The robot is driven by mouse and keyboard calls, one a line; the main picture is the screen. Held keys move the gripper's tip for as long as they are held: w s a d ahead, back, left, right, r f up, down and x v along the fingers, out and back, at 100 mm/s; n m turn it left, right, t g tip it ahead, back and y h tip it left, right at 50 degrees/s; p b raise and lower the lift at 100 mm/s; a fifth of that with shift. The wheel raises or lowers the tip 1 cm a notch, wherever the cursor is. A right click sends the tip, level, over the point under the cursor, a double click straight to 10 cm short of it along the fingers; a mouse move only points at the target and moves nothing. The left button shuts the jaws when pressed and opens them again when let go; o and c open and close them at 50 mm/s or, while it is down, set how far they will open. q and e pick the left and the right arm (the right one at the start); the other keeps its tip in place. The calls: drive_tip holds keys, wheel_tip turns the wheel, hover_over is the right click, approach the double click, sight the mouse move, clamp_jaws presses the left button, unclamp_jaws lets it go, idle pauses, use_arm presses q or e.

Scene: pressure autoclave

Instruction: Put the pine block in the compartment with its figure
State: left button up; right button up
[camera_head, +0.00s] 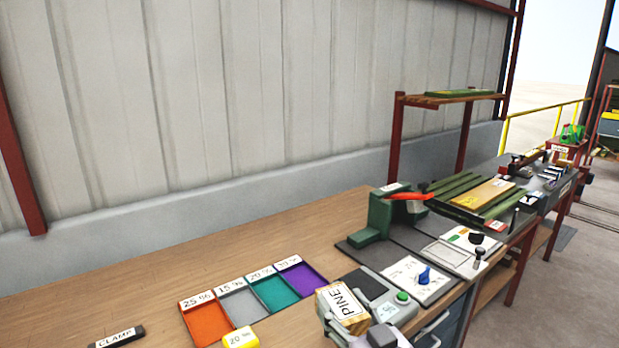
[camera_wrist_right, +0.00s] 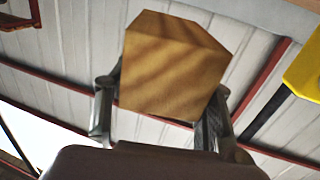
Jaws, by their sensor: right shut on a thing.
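The pine block (camera_head: 343,308), a wooden block with a white label reading PINE, is held in my right gripper (camera_head: 352,331) at the lower middle of the head view. In the right wrist view the plain wood side of the block (camera_wrist_right: 172,75) stands between the two fingers (camera_wrist_right: 160,125). Four compartments lie in a row on the bench: orange (camera_head: 208,322) marked 25 %, grey (camera_head: 243,306) marked 15 %, teal (camera_head: 275,293) marked 20 % and purple (camera_head: 304,279), whose label I cannot read surely. They look empty. My left gripper is out of view.
A grey device (camera_head: 385,293) with a green button stands just behind the block; its small display is unreadable. A yellow piece (camera_head: 240,339) marked 20 sits before the compartments. A dark CLAMP sign (camera_head: 117,337) is at left. The wooden bench (camera_head: 130,287) is bare behind.

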sight(330, 299)
drive_tip(key=s+d+f+m+t+h, duration=0.1)
drive_tip(key=s+d+f+m+h, duration=0.2)
drive_tip(key=d, duration=0.4)
drive_tip(key=s+d+f+m+h, duration=0.2)
drive_tip(key=s+d+f+h, duration=0.2)
drive_tip(key=s+d, duration=0.2)
drive_tip(key=w+a+r+n+y, duration=0.2)
drive_tip(key=w+a+r, duration=0.1)
drive_tip(key=a, duration=0.2)
drive_tip(key=w+a+r+n+g+y, duration=0.1)
drive_tip(key=w+a+r+n+y, duration=0.1)
drive_tip(key=w+a+r+y, duration=0.1)
drive_tip(key=w+a+r+n+y, duration=0.2)
drive_tip(key=w+a+r+y, duration=0.1)
drive_tip(key=w+a, duration=0.2)
drive_tip(key=shift+a+g, duration=0.4)
drive_tip(key=shift+a, duration=0.8)
drive_tip(key=w+a+r+n+g+y, duration=0.1)
drive_tip(key=w+a+r+y, duration=0.1)
drive_tip(key=w+a+r, duration=0.1)
drive_tip(key=shift+w+a+r+n+y, duration=0.2)
drive_tip(key=shift+w+r+n+y, duration=0.1)
drive_tip(key=shift+w+r, duration=0.5)
drive_tip(key=shift+w+f, duration=0.1)
drive_tip(key=shift+f, duration=0.05)
drive_tip(key=shift+f, duration=0.1)
